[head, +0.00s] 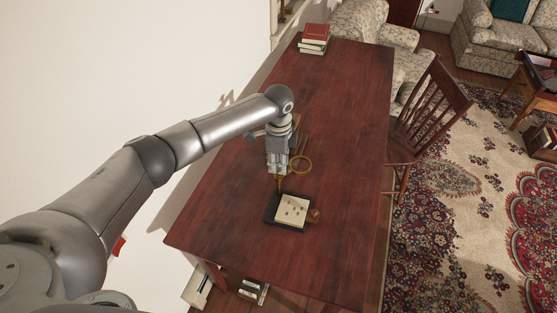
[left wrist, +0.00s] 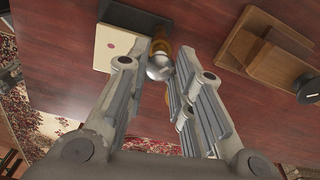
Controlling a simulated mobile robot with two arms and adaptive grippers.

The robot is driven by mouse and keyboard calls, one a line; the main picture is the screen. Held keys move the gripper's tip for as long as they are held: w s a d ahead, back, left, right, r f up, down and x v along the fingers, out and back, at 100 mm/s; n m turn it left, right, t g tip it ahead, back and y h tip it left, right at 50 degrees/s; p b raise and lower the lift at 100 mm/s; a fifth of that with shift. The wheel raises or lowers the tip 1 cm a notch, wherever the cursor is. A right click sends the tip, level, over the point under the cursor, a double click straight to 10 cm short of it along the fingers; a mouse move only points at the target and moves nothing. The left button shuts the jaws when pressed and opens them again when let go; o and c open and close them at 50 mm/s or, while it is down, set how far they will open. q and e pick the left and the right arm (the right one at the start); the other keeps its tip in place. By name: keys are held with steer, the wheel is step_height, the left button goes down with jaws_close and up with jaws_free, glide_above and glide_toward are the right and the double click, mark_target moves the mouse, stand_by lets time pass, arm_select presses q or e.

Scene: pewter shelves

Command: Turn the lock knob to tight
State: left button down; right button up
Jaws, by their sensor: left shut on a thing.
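A small device with a cream plate (head: 291,210) on a black base (head: 270,217) lies on the dark red table. The cream plate also shows in the left wrist view (left wrist: 116,45). My left gripper (head: 278,175) points down at the device's far left edge. In the left wrist view, a knob with a round silver end (left wrist: 160,67) and brass behind it sits between the fingers of my left gripper (left wrist: 155,62), which is shut on it. The knob's markings and turn position cannot be read. My right gripper is not in view.
A brown wooden piece (left wrist: 262,52) is at the right of the wrist view. Red books (head: 315,38) are stacked at the table's far end. A wooden chair (head: 430,110) stands at the right. The table (head: 225,220) is clear left of the device.

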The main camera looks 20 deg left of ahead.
arm_select(q)
steer(key=m, duration=0.5)
steer(key=shift+m, duration=2.6)
steer(key=c, duration=1.2)
jaws_free()
steer(key=shift+r, duration=0.1)
step_height(320, 180, up, 12)
